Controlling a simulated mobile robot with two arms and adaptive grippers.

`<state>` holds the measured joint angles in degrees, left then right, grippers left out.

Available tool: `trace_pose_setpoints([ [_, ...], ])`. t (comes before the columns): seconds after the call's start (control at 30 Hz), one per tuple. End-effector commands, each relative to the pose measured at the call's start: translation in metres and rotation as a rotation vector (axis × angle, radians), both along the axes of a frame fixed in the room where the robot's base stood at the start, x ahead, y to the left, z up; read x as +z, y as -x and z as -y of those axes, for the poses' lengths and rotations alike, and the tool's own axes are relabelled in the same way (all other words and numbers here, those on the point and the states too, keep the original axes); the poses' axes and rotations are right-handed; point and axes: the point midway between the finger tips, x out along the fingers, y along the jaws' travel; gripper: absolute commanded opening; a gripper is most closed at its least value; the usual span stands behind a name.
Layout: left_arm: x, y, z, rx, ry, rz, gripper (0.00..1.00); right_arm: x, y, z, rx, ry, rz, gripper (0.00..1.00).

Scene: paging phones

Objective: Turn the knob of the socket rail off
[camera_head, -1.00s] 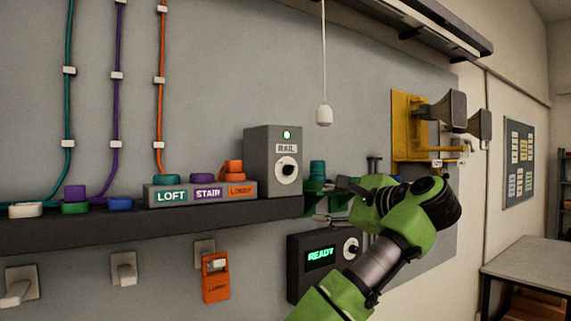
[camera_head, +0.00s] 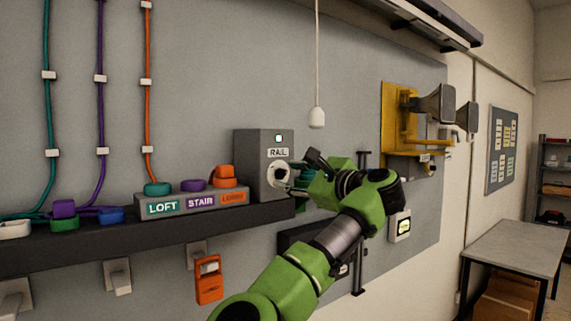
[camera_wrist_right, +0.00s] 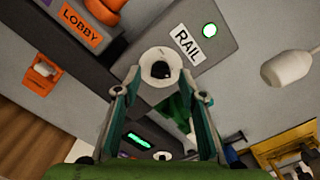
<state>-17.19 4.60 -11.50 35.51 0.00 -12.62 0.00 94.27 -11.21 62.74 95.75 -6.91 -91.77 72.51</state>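The socket rail's control is a grey box (camera_head: 252,155) labelled RAIL, with a green-white light (camera_head: 278,139) lit on it. Its dark knob (camera_wrist_right: 160,70) sits on a round white dial; in the head view the white dial (camera_head: 278,174) is partly covered by my gripper. My right gripper (camera_head: 293,172) is in front of the dial. In the right wrist view its two fingers (camera_wrist_right: 163,88) are apart, one on each side, with the knob just beyond their tips and nothing between them. Contact with the knob cannot be told. My left gripper is not in view.
The box stands on a dark shelf (camera_head: 150,238) beside a LOFT, STAIR and LOBBY block (camera_head: 198,204). A white pull cord (camera_head: 317,117) hangs right of the box. A unit with a green display (camera_wrist_right: 138,140) is below. A yellow horn bracket (camera_head: 395,120) is further right.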

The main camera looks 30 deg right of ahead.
Motion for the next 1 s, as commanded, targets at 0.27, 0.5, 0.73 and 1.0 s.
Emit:
trace_pose_setpoints([
  [0.27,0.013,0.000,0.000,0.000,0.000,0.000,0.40,0.001,-0.022,-0.002,0.000,0.001,0.001,0.38],
  [0.5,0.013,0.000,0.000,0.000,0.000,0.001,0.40,0.000,-0.023,-0.002,0.000,0.001,0.001,0.38],
  [0.73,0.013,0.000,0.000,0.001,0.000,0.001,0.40,0.000,-0.023,-0.002,0.000,0.001,0.001,0.00],
  [1.0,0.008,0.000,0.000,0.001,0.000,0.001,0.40,-0.002,-0.023,-0.002,-0.001,0.023,0.001,0.00],
])
